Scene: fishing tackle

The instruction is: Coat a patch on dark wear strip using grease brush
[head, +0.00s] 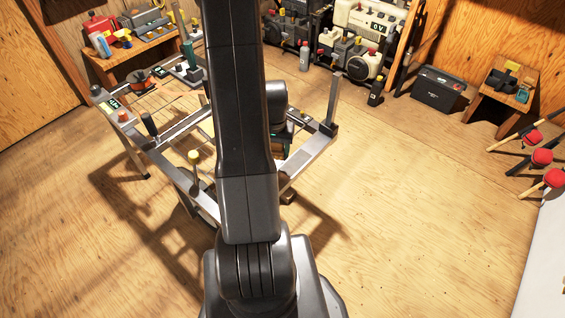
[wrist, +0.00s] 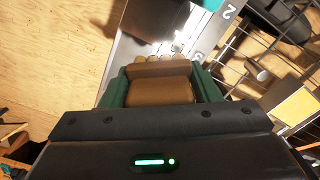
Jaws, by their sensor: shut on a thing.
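In the wrist view, my gripper (wrist: 160,78) is shut on a brown block-like thing (wrist: 162,92), which I take to be the grease brush. Its far edge has a row of rounded tan tufts. The green fingers press on its left and right sides. It is over or close to a grey metal rail (wrist: 127,50) with printed numbers; I cannot tell whether it touches. The dark wear strip is not clearly seen. In the head view, my arm hides most of the gripper and the brush, above the right part of a metal frame stand (head: 310,150).
The stand has upright posts, including one at right (head: 333,98), and a yellow-topped knob (head: 194,156) at front. A black box (head: 438,88) and a small wooden table (head: 508,92) stand at back right. Red-capped posts (head: 541,156) are far right. The plywood floor at right is clear.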

